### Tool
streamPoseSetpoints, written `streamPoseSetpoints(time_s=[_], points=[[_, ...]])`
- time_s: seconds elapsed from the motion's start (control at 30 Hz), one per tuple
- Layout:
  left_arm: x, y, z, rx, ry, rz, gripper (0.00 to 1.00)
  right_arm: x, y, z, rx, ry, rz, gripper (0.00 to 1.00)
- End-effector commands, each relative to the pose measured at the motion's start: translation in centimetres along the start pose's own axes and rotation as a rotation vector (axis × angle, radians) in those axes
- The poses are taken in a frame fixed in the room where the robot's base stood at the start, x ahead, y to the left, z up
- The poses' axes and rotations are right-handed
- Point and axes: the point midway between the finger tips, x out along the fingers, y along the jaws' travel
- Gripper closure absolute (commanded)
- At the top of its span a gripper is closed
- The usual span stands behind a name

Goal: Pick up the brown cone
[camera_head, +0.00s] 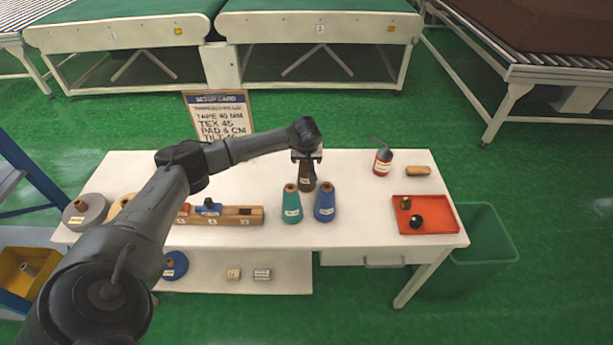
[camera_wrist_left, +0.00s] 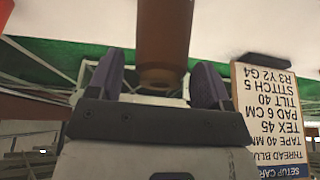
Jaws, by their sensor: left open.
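The brown cone (camera_head: 307,178) stands on the white table behind the teal cone (camera_head: 291,204) and the blue cone (camera_head: 325,202). My left gripper (camera_head: 307,157) is at the top of the brown cone, which the gripper partly hides. In the left wrist view the brown cone (camera_wrist_left: 163,40) reaches in between the two fingers of my left gripper (camera_wrist_left: 158,85). The fingers are apart, with a visible gap on each side of the cone. My right gripper is in neither view.
A red oil can (camera_head: 383,162) and an orange tray (camera_head: 426,228) are on the table's right side. A wooden rack (camera_head: 240,215) and a grey spool (camera_head: 86,212) are at left. A setup card (camera_head: 219,113) stands at the back. The table is clear between the blue cone and tray.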

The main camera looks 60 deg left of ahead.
Motion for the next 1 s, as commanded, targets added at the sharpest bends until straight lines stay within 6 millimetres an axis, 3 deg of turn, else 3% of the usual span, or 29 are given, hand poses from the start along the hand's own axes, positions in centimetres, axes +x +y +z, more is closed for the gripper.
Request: streamPoseSetpoints(time_s=[0.17,0.9,1.0], points=[[-0.03,0.0,-0.01,0.0,0.0,0.0,0.28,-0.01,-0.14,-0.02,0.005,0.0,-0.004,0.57],[-0.07,-0.01,-0.03,0.0,0.001,0.0,0.99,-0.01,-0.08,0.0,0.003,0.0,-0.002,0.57],[-0.12,0.0,-0.08,-0.001,0.001,0.001,1.0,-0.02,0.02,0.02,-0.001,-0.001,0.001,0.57]])
